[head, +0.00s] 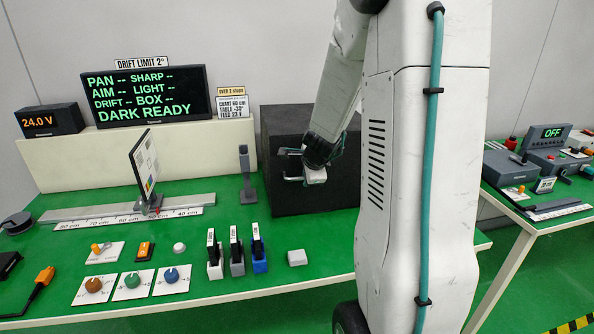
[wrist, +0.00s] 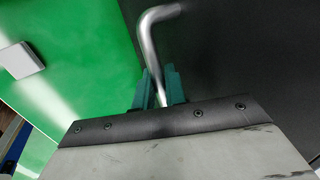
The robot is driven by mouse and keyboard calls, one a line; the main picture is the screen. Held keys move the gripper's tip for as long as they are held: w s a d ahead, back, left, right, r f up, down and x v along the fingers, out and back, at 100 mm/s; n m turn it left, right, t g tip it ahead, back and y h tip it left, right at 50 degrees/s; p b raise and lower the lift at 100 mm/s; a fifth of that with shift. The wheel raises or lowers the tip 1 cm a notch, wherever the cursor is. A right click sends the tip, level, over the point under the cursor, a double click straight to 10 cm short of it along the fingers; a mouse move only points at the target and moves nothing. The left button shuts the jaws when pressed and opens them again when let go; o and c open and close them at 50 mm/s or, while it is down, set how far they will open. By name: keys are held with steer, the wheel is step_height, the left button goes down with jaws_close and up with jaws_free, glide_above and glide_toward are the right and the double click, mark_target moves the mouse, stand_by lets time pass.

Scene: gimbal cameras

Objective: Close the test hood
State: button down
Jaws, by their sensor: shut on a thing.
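The test hood (head: 290,150) is a large black box on the green table, right of the chart stand. Its front face looks dark and flat in the head view; I cannot tell how far it is closed. The hood also fills the right of the wrist view (wrist: 260,60). A bent silver handle (wrist: 150,45) sticks out by its dark surface. My gripper (wrist: 158,88) has its teal fingers on either side of the handle's bar, shut on it. In the head view my gripper (head: 304,178) is at the hood's front, partly hidden by my wrist.
A small white block (head: 297,257) lies on the table in front of the hood. A grey post (head: 246,172) stands beside the hood. The dark screen (head: 150,97) reads "DARK READY".

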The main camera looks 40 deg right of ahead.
steer(key=shift+f, duration=0.45)
steer(key=shift+h, duration=0.3)
steer(key=shift+s+a+f, duration=0.1)
steer(key=shift+a+f, duration=0.05)
steer(key=c, duration=1.8)
jaws_free()
steer(key=shift+a, duration=0.1)
steer(key=shift+r, duration=0.35)
steer(key=v, duration=0.7)
